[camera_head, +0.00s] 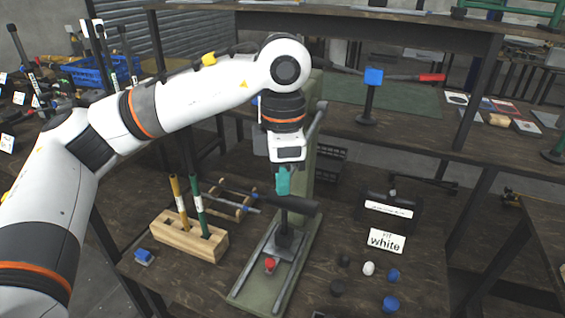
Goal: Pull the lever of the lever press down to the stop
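The lever press stands on the near dark wooden table, with a green upright (302,155) and a green base plate (245,290). A dark ram stands over the base, near a small red piece (270,265). A thick dark bar (297,204) runs across the press in front of the upright, and a grey rod (317,118) slants beside the upright's top. My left gripper (283,182), with teal fingertips, points down just above the dark bar. I cannot tell whether it touches the bar or how far its fingers are apart. My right gripper is out of view.
A wooden block (190,238) holding yellow and green rods stands left of the press, near a blue piece (143,257). A white-labelled sign (386,241), a black box (390,210) and several small caps lie right. A shelf table stands behind.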

